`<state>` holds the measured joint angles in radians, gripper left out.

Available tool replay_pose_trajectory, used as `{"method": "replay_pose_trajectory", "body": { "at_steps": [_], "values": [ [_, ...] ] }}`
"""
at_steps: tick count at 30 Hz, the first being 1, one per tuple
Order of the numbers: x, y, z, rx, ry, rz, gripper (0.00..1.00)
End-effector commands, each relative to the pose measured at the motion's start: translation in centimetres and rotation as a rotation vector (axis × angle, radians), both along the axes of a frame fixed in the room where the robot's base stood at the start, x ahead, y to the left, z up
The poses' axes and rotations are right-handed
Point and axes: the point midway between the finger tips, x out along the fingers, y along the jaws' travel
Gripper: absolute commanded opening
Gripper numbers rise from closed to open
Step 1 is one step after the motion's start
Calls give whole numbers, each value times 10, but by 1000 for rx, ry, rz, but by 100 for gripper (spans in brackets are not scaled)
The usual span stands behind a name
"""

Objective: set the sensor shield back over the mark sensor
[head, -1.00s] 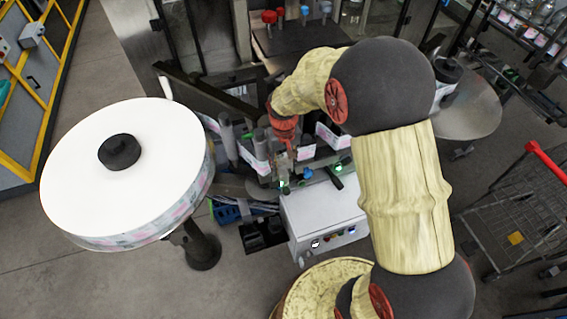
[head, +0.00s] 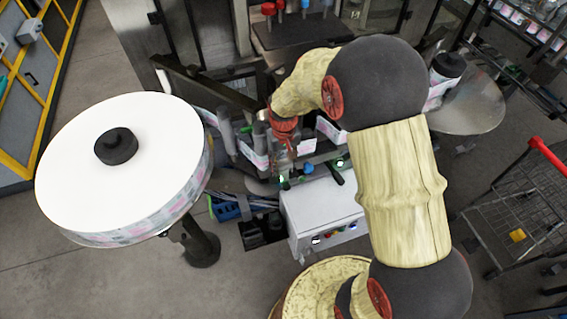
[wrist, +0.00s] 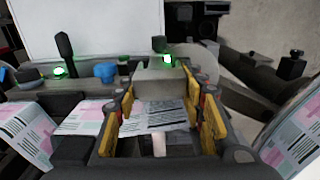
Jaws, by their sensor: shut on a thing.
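My gripper (wrist: 160,88) points down at the label path of the machine, its two yellow-padded fingers on either side of a grey box-shaped piece. This piece, which looks like the sensor shield (wrist: 158,82), is held at the fingertips. A small green-lit part, perhaps the mark sensor (wrist: 167,59), shows just beyond the shield. Whether the shield touches the part or the rail is unclear. In the head view my gripper (head: 284,160) is over the machine's front edge, and the shield is too small and covered to make out there.
The printed label web (wrist: 85,118) runs under the fingers. A blue knob (wrist: 105,71), a black lever (wrist: 65,46) and another green light (wrist: 58,72) stand left along the rail. The white control box (head: 322,212) is in front; a large label reel (head: 75,165) stands left.

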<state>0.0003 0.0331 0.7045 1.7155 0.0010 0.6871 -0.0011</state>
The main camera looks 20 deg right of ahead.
Motion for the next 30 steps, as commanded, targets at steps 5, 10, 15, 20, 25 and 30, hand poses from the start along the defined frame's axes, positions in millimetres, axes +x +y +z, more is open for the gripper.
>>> {"method": "replay_pose_trajectory", "body": {
  "at_steps": [5,10,15,20,25,30],
  "values": [
    [0,0,-8,0,0,0,5],
    [0,0,-10,0,0,0,5],
    [0,0,-10,0,0,0,5],
    [0,0,-10,0,0,0,47],
    [0,0,-10,0,0,0,57],
    [0,0,-10,0,0,0,61]
  ]
}}
